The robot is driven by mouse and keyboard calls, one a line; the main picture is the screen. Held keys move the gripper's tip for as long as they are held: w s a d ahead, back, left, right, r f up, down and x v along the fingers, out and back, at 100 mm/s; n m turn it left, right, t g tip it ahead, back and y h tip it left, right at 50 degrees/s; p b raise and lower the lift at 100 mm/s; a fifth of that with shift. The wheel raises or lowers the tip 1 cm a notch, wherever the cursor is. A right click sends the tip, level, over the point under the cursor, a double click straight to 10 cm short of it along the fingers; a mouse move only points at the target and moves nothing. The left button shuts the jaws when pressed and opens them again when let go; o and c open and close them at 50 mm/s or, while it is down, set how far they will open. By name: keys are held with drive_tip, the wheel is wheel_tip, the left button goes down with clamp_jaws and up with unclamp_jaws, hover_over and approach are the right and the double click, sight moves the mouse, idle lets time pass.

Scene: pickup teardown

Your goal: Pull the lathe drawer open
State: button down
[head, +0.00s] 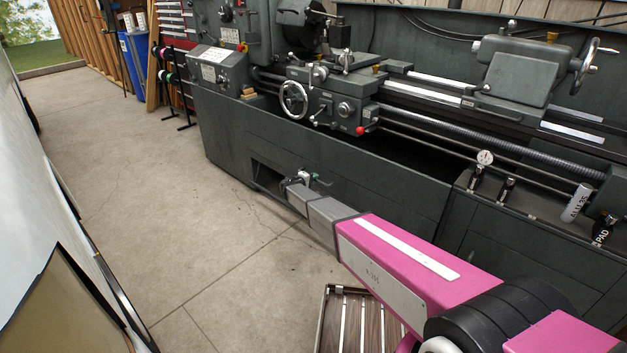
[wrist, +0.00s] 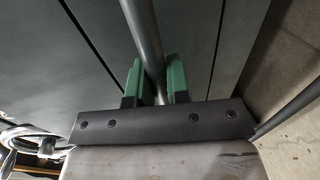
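The grey lathe (head: 240,125) fills the middle and right of the head view. My gripper (head: 309,179) is at its lower front, beside a dark recess (head: 266,176) in the base. In the wrist view, the green fingers of my gripper (wrist: 158,82) stand close together on either side of a round metal bar (wrist: 143,30), which looks like the drawer handle. They appear closed on it. Behind the bar are grey panels (wrist: 190,40) with dark seams. The drawer front's outline is hard to make out in the head view, and I see no clear gap around it.
Open concrete floor (head: 160,200) lies left of the lathe. A slatted wooden item (head: 350,318) is on the floor below my arm. Black stands (head: 178,95) and a blue bin (head: 134,65) are at the back left. A pale panel (head: 40,180) borders the left edge.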

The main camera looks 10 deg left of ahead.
drive_tip(key=f+v, duration=0.3)
drive_tip(key=v, duration=1.1)
drive_tip(key=s+a+f+v, duration=0.1)
drive_tip(key=f+v, duration=0.2)
drive_tip(key=v, duration=1.1)
drive_tip(key=shift+s, duration=0.15)
drive_tip(key=shift+a+f, duration=0.1)
drive_tip(key=c, duration=1.1)
unclamp_jaws()
drive_tip(key=shift+a, duration=0.1)
drive_tip(key=v, duration=1)
drive_tip(key=shift+s+a, duration=0.2)
drive_tip(key=shift+s, duration=0.15)
